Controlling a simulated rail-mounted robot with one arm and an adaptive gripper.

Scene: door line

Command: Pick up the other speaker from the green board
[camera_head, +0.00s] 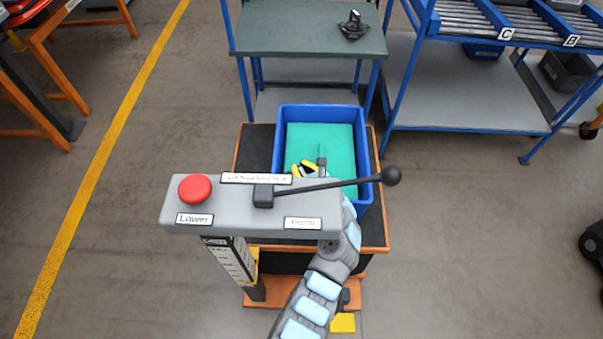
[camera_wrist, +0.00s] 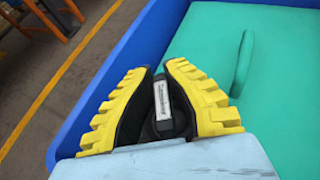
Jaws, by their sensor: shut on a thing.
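My gripper (camera_head: 304,168) is over the left part of a blue bin (camera_head: 279,140) with a green lining (camera_head: 330,135). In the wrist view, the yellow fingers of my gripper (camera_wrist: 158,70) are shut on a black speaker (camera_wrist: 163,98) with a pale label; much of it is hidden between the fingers. I cannot tell whether it touches the lining. Another black speaker-like part (camera_head: 353,25) sits on the grey-green board (camera_head: 285,30) of the blue-framed table at the back.
A grey control post (camera_head: 250,205) with a red button (camera_head: 195,188) and a black-knobbed lever (camera_head: 391,176) stands in front of the bin. A thin green divider (camera_wrist: 243,62) stands up from the lining. A roller rack (camera_head: 480,85) is at the back right.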

